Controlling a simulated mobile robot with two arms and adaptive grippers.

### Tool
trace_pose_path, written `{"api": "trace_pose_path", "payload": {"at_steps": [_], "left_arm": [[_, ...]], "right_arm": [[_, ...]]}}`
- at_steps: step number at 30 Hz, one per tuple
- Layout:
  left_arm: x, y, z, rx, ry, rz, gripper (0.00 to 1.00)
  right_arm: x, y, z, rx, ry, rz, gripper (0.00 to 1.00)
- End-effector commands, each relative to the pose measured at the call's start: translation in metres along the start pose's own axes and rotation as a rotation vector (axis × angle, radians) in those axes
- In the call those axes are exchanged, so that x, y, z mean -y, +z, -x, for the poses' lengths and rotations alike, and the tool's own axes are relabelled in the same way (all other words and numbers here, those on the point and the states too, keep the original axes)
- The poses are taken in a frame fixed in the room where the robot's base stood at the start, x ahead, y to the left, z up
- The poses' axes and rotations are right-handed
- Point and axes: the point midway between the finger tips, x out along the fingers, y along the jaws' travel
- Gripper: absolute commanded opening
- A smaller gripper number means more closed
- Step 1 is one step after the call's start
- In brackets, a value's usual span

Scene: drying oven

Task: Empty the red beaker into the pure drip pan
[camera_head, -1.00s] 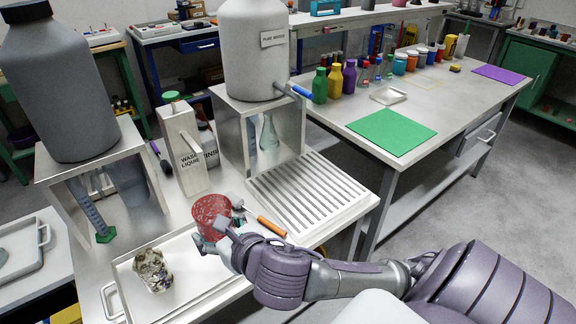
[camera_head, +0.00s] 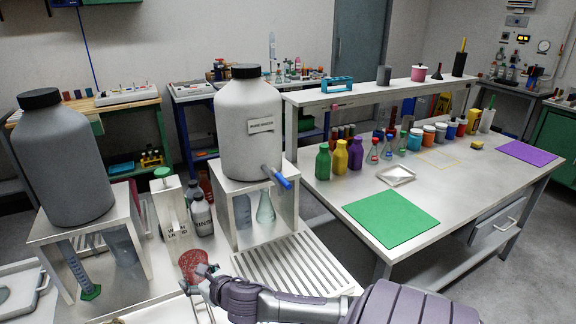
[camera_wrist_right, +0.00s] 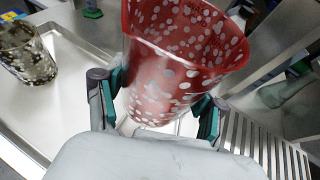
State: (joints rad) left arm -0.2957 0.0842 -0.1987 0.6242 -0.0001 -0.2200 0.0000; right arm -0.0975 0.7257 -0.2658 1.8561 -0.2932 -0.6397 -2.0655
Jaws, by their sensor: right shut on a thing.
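The red beaker (camera_head: 193,264) is low in the middle of the head view, left of the slatted drip pan (camera_head: 275,258). That pan lies in front of the stand under the pure water bottle (camera_head: 250,128). My right gripper (camera_head: 203,276) is shut around the beaker. In the right wrist view the beaker (camera_wrist_right: 165,85) is red with pale spots, its wide mouth up, between my two fingers (camera_wrist_right: 158,103). I cannot make out its contents. The pan's slats (camera_wrist_right: 268,140) show at the right there, apart from the beaker. My left gripper is out of view.
A patterned glass (camera_wrist_right: 28,58) stands on a pale tray (camera_wrist_right: 75,60) left of the beaker. A blue-handled tap (camera_head: 279,178) juts over the pan area. A flask (camera_head: 265,206) stands under the stand. Bottles (camera_head: 201,213) stand behind the beaker.

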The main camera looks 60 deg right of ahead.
Motion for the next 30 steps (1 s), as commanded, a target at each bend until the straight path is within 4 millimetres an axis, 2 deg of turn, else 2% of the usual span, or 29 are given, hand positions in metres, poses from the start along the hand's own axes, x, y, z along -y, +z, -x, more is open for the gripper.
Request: {"api": "trace_pose_path", "payload": {"at_steps": [1,6,12,19,30], "left_arm": [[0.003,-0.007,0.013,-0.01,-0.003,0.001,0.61],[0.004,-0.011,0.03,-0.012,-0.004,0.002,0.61],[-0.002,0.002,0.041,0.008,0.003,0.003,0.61],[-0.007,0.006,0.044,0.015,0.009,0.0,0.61],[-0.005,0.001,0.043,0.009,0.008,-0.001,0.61]], "right_arm": [[0.022,-0.009,0.0,-0.01,-0.012,0.001,0.31],[0.077,-0.048,0.001,-0.01,-0.019,-0.008,0.31],[0.115,-0.08,0.01,-0.003,-0.018,-0.012,0.31],[0.131,-0.096,0.017,0.0,-0.016,-0.009,0.31],[0.128,-0.096,0.017,0.004,-0.01,-0.017,0.31]]}}
